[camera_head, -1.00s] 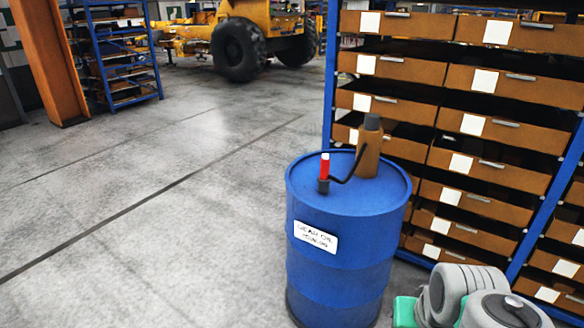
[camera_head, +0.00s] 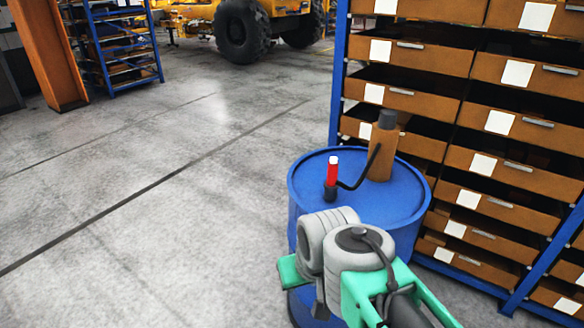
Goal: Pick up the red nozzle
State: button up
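The red nozzle (camera_head: 332,172) stands upright on top of the blue drum (camera_head: 298,200), near the left part of its lid. It has a pale tip and a dark base. A black hose joins its base to a brown cylinder (camera_head: 381,152) with a dark cap, also on the lid. My arm, grey and green, rises from the bottom right and covers the front of the drum. The nozzle is clear above it. My gripper's fingers cannot be made out, so its opening does not show.
A blue-framed rack with brown drawers (camera_head: 420,100) stands right behind the drum. Open grey floor (camera_head: 150,180) lies to the left. An orange post (camera_head: 50,55), a blue shelf (camera_head: 110,45) and a yellow wheeled vehicle (camera_head: 240,30) are farther back.

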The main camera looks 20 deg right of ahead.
aim_at(330, 184)
jog(key=u, duration=0.25)
jog(key=i, duration=1.8)
jog(key=u, duration=0.1)
